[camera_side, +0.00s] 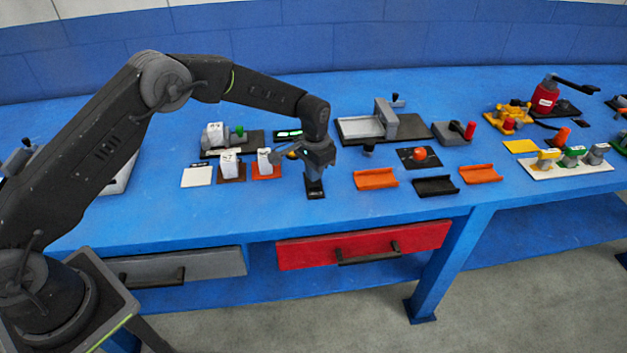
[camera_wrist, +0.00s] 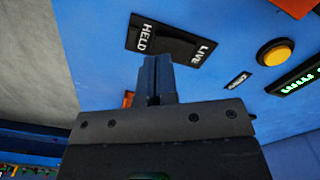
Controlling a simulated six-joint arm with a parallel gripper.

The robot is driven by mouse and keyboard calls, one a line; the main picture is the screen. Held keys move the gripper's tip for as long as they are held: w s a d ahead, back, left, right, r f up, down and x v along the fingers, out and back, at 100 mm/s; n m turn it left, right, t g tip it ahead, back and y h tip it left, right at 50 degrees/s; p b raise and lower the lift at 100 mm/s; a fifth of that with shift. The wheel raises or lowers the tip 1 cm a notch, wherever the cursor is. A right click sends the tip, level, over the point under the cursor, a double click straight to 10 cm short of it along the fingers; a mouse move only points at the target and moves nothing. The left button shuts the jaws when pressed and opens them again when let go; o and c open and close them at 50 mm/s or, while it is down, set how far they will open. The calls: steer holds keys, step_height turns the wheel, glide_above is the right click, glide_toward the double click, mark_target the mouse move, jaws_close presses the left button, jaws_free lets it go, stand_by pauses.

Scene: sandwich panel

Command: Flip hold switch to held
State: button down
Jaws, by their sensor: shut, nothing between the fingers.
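The hold switch (camera_wrist: 180,45) is a black plate in the wrist view, with HELD lettered at its left end and LIVE at its right end. In the side view the switch (camera_side: 315,192) is a small black piece on the blue bench below my gripper (camera_side: 316,172). In the wrist view my gripper (camera_wrist: 156,62) is shut and empty, its fingertips over the plate's near edge by the HELD end. The fingers hide part of the switch. I cannot tell whether they touch it or which way it is set.
A yellow button (camera_wrist: 274,52) and a green-lit display (camera_wrist: 298,84) lie to the right in the wrist view. White blocks on brown and orange pads (camera_side: 265,170) stand left of my gripper. An orange tray (camera_side: 376,180) lies to its right. The bench's front edge is near.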

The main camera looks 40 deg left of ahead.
steer(key=shift+f, duration=1.35)
stand_by(1.1)
steer(key=shift+r, duration=3.5)
steer(key=shift+r, duration=0.2)
step_height(320, 180, up, 11)
steer(key=t, duration=0.1)
glide_above(314, 185)
steer(key=s+a, duration=0.2)
steer(key=s, duration=0.3)
steer(key=s+a+r+n+t, duration=0.2)
steer(key=s+r, duration=0.8)
steer(key=s+a+n+t, duration=0.1)
steer(key=s+t, duration=0.1)
steer(key=s, duration=1.8)
steer(key=shift+s+a+r+t, duration=0.2)
steer(key=shift+a+r+t, duration=0.05)
steer(key=shift+a+t, duration=0.05)
